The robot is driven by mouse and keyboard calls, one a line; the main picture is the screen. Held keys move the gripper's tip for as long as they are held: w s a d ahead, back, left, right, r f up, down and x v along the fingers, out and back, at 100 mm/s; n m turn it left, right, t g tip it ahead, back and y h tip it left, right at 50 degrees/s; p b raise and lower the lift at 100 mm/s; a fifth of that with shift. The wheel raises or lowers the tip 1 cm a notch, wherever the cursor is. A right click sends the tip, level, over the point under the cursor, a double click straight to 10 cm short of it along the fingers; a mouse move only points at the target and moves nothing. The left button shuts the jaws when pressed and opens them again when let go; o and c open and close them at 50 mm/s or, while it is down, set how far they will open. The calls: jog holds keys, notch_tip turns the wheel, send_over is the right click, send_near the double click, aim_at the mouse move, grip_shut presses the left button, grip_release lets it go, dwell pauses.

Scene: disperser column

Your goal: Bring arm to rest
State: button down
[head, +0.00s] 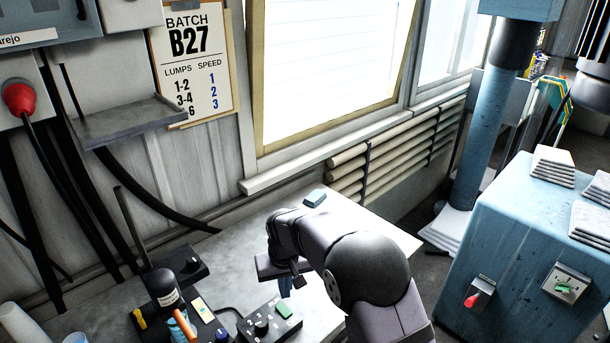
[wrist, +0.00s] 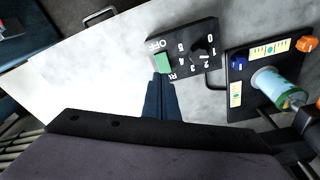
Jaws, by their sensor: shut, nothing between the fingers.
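My arm (head: 340,255) reaches over the grey bench from the lower right in the head view. My gripper (head: 285,288) hangs down, its blue fingers shut and empty. In the wrist view, the closed fingers (wrist: 160,82) point at the near edge of a black control box (wrist: 197,52), close to its green rocker (wrist: 163,62) by the OFF mark. Whether they touch it I cannot tell. The box also shows in the head view (head: 258,328), with its black knob and green rocker.
A black tray (wrist: 237,85) with a jar and coloured knobs lies beside the box. A blue cabinet (head: 520,250) stands at right. A shelf (head: 125,120) and a B27 chart (head: 193,60) are on the wall.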

jog(key=s+d+f, duration=0.1)
jog(key=s+f, duration=0.1)
jog(key=s+d+f+g, duration=0.1)
jog(key=s, duration=0.2)
jog(key=s+d+f+n+g, duration=0.1)
jog(key=s+d+f, duration=0.1)
jog(key=s, duration=0.1)
jog(key=shift+s+f+h, duration=0.25)
jog(key=shift+f+h, duration=0.1)
jog(key=shift+h, duration=0.05)
jog(key=s+d+r+m+g, duration=0.1)
jog(key=s+d+r, duration=0.1)
jog(key=s+d, duration=0.6)
jog(key=s+d+r+m+g, duration=0.1)
jog(key=s+d+r, duration=0.1)
jog(key=s+d, duration=0.6)
jog(key=r+m, duration=0.1)
jog(key=d+r+t+b, duration=0.1)
jog(key=d+r+m+t, duration=0.1)
jog(key=shift+s+d+r+m, duration=0.15)
jog(key=shift+d+r+m, duration=0.1)
jog(key=shift+r+m, duration=0.1)
